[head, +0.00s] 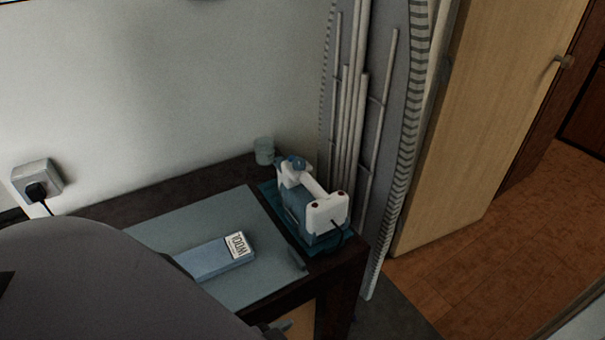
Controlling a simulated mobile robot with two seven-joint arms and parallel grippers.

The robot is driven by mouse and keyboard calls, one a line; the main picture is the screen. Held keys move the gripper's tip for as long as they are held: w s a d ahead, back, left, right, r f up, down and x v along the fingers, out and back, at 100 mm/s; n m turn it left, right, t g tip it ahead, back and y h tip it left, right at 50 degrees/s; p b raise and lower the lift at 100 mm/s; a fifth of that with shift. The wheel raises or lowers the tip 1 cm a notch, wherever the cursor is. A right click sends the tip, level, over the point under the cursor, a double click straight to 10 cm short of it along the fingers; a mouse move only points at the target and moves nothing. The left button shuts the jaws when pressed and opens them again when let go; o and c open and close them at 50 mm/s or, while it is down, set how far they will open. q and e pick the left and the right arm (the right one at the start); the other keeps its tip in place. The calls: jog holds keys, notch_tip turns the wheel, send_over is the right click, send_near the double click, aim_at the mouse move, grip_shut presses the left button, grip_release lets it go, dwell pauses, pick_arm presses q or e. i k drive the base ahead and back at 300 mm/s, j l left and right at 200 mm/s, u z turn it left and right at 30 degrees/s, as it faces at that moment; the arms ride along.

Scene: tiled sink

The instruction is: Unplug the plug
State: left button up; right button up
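A black plug (37,191) sits in a pale wall socket (45,174) at the far left. Its dark cord drops down and passes out of sight behind a large grey rounded shape that looks like part of my own arm. A white and blue appliance (316,206) with a dark cord stands at the right end of the dark table. Whether its cord leads to the plug is hidden. Neither of my grippers can be made out in the head view.
The dark table (195,186) carries a grey-blue mat (190,228), a blue labelled box (218,258) and a small glass (264,151). A folded ironing board (385,140) leans right of it, near a wooden door (480,120). Open floor lies at the right.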

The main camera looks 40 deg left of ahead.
aim_at(35, 192)
jog(key=l+u, duration=0.15)
jog(key=u, duration=0.25)
jog(key=k+l+u, duration=0.1)
jog(key=u, duration=0.35)
jog(key=k+l+u, duration=0.1)
jog(key=u, duration=1.7)
jog(key=j+z, duration=0.1)
jog(key=j, duration=1.1)
jog(key=i+j, duration=0.1)
jog(key=j, duration=0.3)
jog(key=i+j+z, duration=0.15)
jog(key=j, duration=0.25)
jog(key=k, duration=0.05)
